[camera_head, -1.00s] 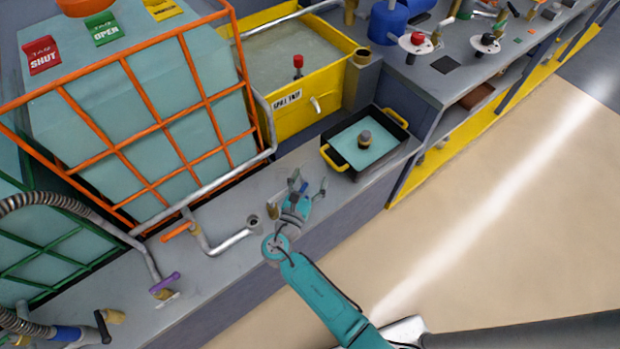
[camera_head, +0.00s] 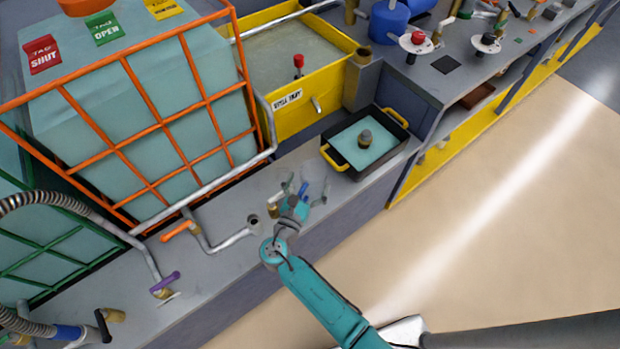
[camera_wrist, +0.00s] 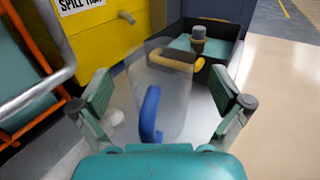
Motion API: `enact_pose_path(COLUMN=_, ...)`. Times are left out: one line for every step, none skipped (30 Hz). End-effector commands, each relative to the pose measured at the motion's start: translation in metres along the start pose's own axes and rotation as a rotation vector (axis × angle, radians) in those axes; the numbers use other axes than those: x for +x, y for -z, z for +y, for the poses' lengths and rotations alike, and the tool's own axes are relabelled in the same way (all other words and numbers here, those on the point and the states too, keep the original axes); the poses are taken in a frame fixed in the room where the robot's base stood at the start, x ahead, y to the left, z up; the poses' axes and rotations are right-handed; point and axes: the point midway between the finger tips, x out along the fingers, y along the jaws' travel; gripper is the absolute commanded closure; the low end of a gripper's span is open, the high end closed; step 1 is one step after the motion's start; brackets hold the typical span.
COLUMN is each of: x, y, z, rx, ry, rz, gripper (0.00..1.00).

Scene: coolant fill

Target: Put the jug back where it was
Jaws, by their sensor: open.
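The clear jug with a blue handle stands between my open fingers in the wrist view; its see-through body (camera_wrist: 168,85) is beyond the handle (camera_wrist: 150,115). In the head view only a bit of the blue handle (camera_head: 303,189) shows clearly, and the body is hard to make out. My gripper (camera_head: 307,187) is open over the grey bench, its fingers to either side of the jug in the wrist view (camera_wrist: 165,98). I see no clear contact between fingers and jug.
A black tray (camera_head: 347,171) with yellow handles holds teal liquid and a capped fitting, just beyond the jug. A yellow spill tank (camera_head: 335,88), an orange-caged tote (camera_head: 150,120) and a bent pipe (camera_head: 230,242) with an open end are near. The floor at right is clear.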

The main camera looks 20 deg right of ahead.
Motion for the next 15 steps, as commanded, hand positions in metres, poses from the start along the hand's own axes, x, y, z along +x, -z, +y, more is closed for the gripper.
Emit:
enact_pose_path(x=-0.009, y=0.0, z=0.001, rx=0.0, ry=-0.004, rz=0.0, gripper=0.0)
enact_pose_path(x=-0.015, y=0.0, z=0.001, rx=0.0, ry=-0.005, rz=0.0, gripper=0.0)
enact_pose_path(x=-0.023, y=0.0, z=0.001, rx=0.0, ry=-0.005, rz=0.0, gripper=0.0)
enact_pose_path(x=-0.029, y=0.0, z=0.001, rx=0.0, ry=-0.005, rz=0.0, gripper=0.0)
enact_pose_path(x=-0.035, y=0.0, z=0.001, rx=0.0, ry=-0.006, rz=0.001, gripper=0.0)
enact_pose_path(x=-0.043, y=0.0, z=0.001, rx=0.0, ry=-0.006, rz=0.001, gripper=0.0)
enact_pose_path(x=-0.049, y=0.0, z=0.001, rx=0.0, ry=-0.006, rz=0.001, gripper=0.0)
enact_pose_path(x=-0.055, y=0.0, z=0.001, rx=0.0, ry=-0.005, rz=0.001, gripper=0.0)
enact_pose_path(x=-0.062, y=0.0, z=0.002, rx=0.0, ry=-0.006, rz=0.001, gripper=0.0)
enact_pose_path(x=-0.067, y=0.0, z=0.001, rx=0.0, ry=-0.005, rz=0.001, gripper=0.0)
enact_pose_path(x=-0.072, y=0.0, z=0.002, rx=0.0, ry=-0.006, rz=0.001, gripper=0.0)
enact_pose_path(x=-0.079, y=0.0, z=0.001, rx=0.0, ry=-0.004, rz=0.001, gripper=0.0)
enact_pose_path(x=-0.083, y=0.0, z=0.001, rx=0.0, ry=-0.005, rz=0.001, gripper=0.0)
enact_pose_path(x=-0.087, y=0.0, z=0.001, rx=0.0, ry=-0.004, rz=0.0, gripper=0.0)
enact_pose_path(x=-0.092, y=0.0, z=0.001, rx=0.0, ry=-0.004, rz=0.0, gripper=0.0)
